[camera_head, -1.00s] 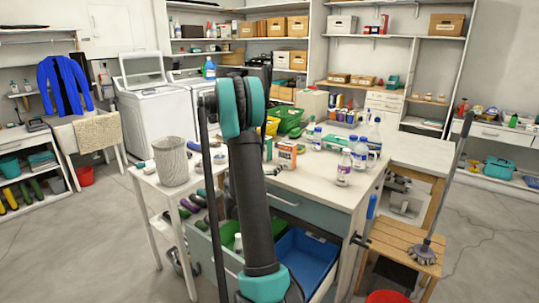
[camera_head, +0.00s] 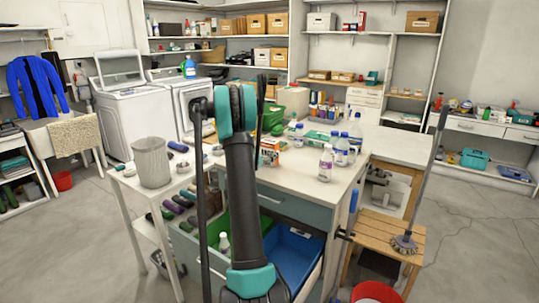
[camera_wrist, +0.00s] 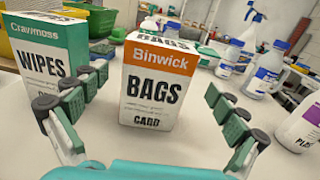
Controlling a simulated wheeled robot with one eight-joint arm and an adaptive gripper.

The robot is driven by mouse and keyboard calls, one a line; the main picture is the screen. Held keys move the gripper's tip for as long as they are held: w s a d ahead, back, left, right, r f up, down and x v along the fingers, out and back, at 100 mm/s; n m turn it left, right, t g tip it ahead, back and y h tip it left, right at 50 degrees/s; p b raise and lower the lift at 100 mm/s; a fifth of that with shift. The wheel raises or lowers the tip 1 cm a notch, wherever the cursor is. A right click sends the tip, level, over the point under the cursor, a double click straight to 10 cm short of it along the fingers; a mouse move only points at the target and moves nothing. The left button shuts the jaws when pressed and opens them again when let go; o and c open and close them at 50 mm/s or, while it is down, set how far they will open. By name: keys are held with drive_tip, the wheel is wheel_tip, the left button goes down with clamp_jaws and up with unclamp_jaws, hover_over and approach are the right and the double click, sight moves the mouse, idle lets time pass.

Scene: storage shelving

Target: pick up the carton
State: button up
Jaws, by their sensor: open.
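A white and orange carton labelled Binwick BAGS (camera_wrist: 158,85) stands upright on the white worktop, in the middle of the wrist view. In the head view its orange and white side (camera_head: 270,152) shows just right of my arm, partly covered. My gripper (camera_wrist: 157,75) is open and empty, with one finger on each side of the carton in the picture. I see a gap on the right; on the left, the finger looks close to the carton. In the head view my gripper is hidden behind my arm.
A green and white WIPES box (camera_wrist: 48,60) stands close to the left finger. Several bottles stand to the right, including a white one with a purple label (camera_wrist: 300,125). A green bin (camera_head: 293,103) is behind. The worktop in front of the carton is clear.

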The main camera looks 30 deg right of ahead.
drive_tip(key=x, duration=0.4)
drive_tip(key=shift+w+d+r, duration=0.1)
drive_tip(key=shift+w+d, duration=0.1)
drive_tip(key=shift+w, duration=0.15)
drive_tip(key=shift+c, duration=0.2)
drive_tip(key=c, duration=1)
drive_tip(key=shift+r, duration=0.1)
wheel_tip(320, 180, up, 20)
